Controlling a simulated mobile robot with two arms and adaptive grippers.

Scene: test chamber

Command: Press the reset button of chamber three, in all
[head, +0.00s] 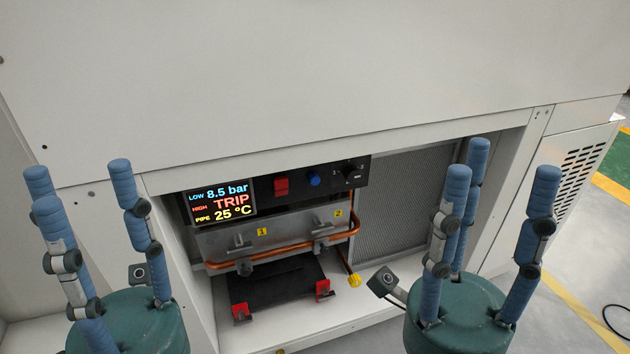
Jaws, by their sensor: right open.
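A black control panel (335,178) sits in an open recess of a white cabinet. No label tells which one is the reset, and no chamber number shows. A display (220,203) at the panel's left reads LOW 8.5 bar, HIGH TRIP, PIPE 25 °C. My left gripper (80,189) has its fingers spread, empty, left of the recess. My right gripper (502,176) is open and empty, right of the panel. Neither touches the panel.
Below the panel, a copper pipe (290,250) runs past yellow tags 1 (262,232) and 2 (338,213). A black plate with red brackets (239,311) and a yellow knob (354,281) lie lower. A vented door (565,190) stands open at right. The space before the panel is clear.

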